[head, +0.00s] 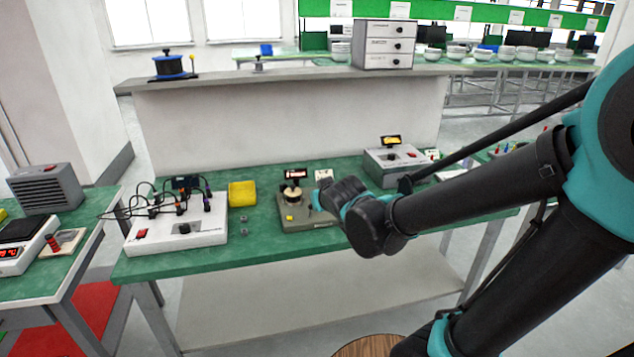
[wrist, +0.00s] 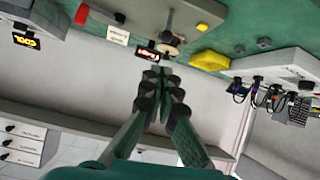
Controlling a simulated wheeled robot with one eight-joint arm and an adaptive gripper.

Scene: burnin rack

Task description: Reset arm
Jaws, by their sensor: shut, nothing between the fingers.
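My arm reaches in from the right in the head view, over the green table (head: 280,252). My gripper (wrist: 162,85) shows in the wrist view with its fingers together and nothing between them. In the head view the arm's end hides most of it. A grey-green device (head: 300,222) with a round top part and a small red-lit display (head: 295,173) stands just left of the arm's end. The wrist view is upside down and shows this display (wrist: 148,54) beyond the fingertips.
A white box with black cables (head: 178,236) and a yellow bin (head: 242,194) stand left of the device. A grey box with an amber display (head: 395,165) is behind the arm. A raised shelf (head: 285,75) runs behind, holding a drawer cabinet (head: 384,45) and blue spool (head: 170,66).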

